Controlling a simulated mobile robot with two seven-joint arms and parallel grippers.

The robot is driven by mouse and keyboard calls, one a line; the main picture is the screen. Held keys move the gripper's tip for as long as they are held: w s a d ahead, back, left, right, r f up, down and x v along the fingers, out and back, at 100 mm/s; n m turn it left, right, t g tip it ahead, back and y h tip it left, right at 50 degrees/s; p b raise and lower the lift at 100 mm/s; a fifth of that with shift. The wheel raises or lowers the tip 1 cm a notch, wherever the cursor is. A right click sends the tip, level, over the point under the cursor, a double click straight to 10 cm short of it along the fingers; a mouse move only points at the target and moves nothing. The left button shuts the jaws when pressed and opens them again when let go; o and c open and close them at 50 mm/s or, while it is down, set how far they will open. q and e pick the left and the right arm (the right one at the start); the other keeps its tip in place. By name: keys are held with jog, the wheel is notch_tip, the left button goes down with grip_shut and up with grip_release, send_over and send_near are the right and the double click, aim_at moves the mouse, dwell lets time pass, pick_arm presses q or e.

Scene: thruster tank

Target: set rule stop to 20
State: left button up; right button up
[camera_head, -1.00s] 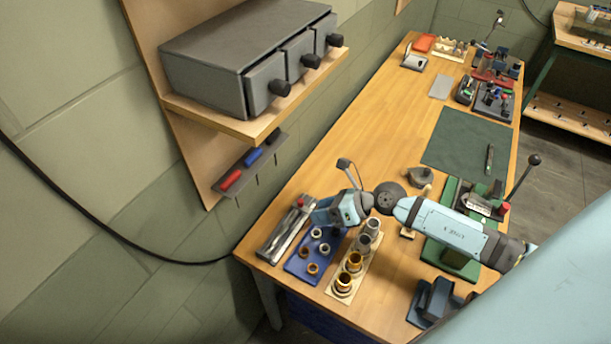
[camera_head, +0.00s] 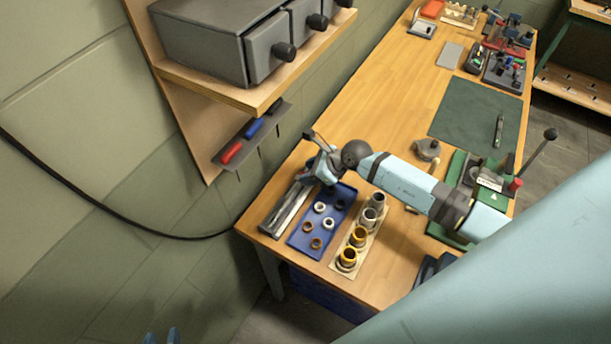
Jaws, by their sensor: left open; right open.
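The rule (camera_head: 284,217), a long grey metal device, lies along the left edge of the wooden bench. Its far end is partly hidden by my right gripper (camera_head: 311,178), and I cannot make out the stop or its scale marks. My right gripper comes in from the right and is over the rule's far end, open. I cannot tell whether it touches the rule. My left gripper (camera_head: 161,337) shows only as two blue fingertips at the bottom left edge, apart and empty, away from the bench.
A blue tray (camera_head: 297,243) with several rings is beside the rule. A wooden holder (camera_head: 338,267) with several cups stands to its right. Above left, a shelf (camera_head: 215,88) bears grey drawers (camera_head: 215,40). A green mat (camera_head: 468,112) lies farther back.

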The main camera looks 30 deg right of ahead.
jog(key=shift+b+x, duration=0.35)
jog(key=shift+x, duration=0.7)
pick_arm(q)
jog(key=shift+w+f, duration=0.2)
jog(key=shift+f, duration=0.4)
pick_arm(e)
jog(key=shift+r, duration=0.1)
